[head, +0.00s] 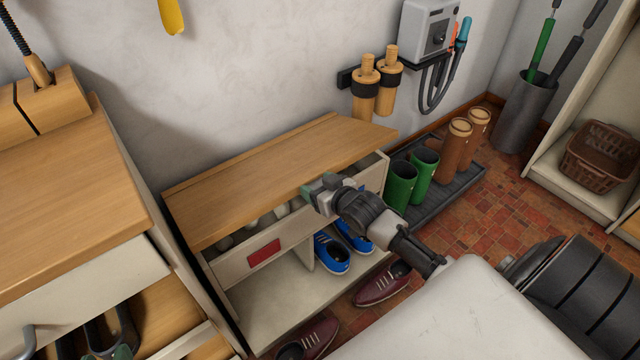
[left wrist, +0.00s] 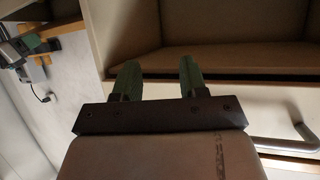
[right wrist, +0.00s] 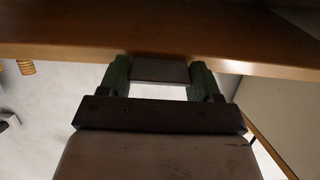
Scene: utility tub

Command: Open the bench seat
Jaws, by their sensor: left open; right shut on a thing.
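The bench seat is a low cream bench with a wooden lid (head: 280,170). The lid is partly raised: its front edge stands above the cream front panel (head: 235,268), and pale objects (head: 283,210) show in the gap. My right gripper (head: 318,190) is at the lid's front edge. In the right wrist view, its fingers (right wrist: 160,75) are shut on a small grey tab (right wrist: 160,70) just under the lid (right wrist: 100,38). My left gripper (left wrist: 156,75) is open and empty, near a cabinet with a metal bar handle; part of it shows at the lower left of the head view.
Blue shoes (head: 332,252) sit on the bench's lower shelf, with dark red shoes (head: 383,284) in front. Green boots (head: 402,185) and brown boots stand on a dark tray (head: 440,205) at the right. A wooden-topped cabinet (head: 70,190) stands close on the left. The wall is behind.

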